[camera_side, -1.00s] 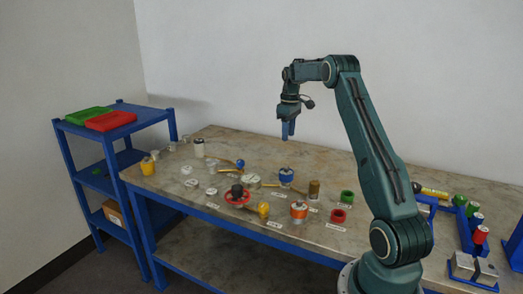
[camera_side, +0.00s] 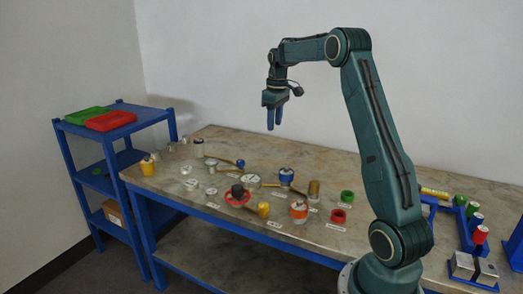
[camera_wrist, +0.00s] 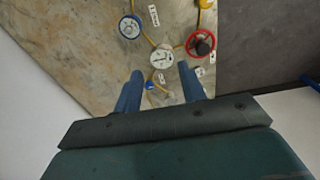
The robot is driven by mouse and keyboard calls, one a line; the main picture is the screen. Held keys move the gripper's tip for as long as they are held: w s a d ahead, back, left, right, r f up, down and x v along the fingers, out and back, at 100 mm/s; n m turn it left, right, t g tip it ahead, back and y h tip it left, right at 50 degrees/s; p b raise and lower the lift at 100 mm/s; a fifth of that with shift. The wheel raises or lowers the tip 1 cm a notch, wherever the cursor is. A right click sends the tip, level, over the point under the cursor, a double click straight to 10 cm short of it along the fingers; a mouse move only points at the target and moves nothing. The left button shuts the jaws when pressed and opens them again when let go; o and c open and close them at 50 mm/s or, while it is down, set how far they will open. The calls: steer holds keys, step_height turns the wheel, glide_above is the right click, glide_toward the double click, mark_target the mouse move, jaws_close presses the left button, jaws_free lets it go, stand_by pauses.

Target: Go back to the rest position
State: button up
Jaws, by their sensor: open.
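My gripper (camera_side: 274,119) hangs in the air above the bench, pointing down, with clear space under it in the side view. In the wrist view its two blue fingers (camera_wrist: 160,92) stand apart with nothing held between them. Below it on the bench are a round white-faced flanged part (camera_side: 250,181), which also shows in the wrist view (camera_wrist: 163,60), a red ring-shaped wheel with a dark centre (camera_side: 237,194) and a blue-topped vessel (camera_side: 286,175).
The stone-topped bench (camera_side: 330,165) also carries an orange-banded vessel (camera_side: 298,211), a green ring (camera_side: 347,197), a red ring (camera_side: 338,215) and several small metal parts. A blue rack (camera_side: 470,225) with coloured cylinders is at right. A blue shelf (camera_side: 120,139) with green and red trays stands at left.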

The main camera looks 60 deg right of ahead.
steer(key=s+a+r+t, duration=0.1)
steer(key=s+a+r, duration=0.15)
steer(key=a, duration=0.55)
steer(key=s+a+r, duration=0.2)
steer(key=a+r, duration=0.1)
steer(key=a, duration=0.4)
steer(key=s+a+r+t, duration=0.1)
steer(key=s+a+r, duration=0.2)
steer(key=a, duration=0.5)
steer(key=s+a+f+t, duration=0.1)
steer(key=s+a+f, duration=0.1)
steer(key=s+a, duration=0.4)
steer(key=s+a+f+t, duration=0.1)
steer(key=s+a+f, duration=0.1)
steer(key=s+a, duration=0.3)
steer(key=s, duration=0.4)
steer(key=shift+s+a+f+t, duration=0.2)
steer(key=shift+a+f+t, duration=0.2)
steer(key=shift+o, duration=0.5)
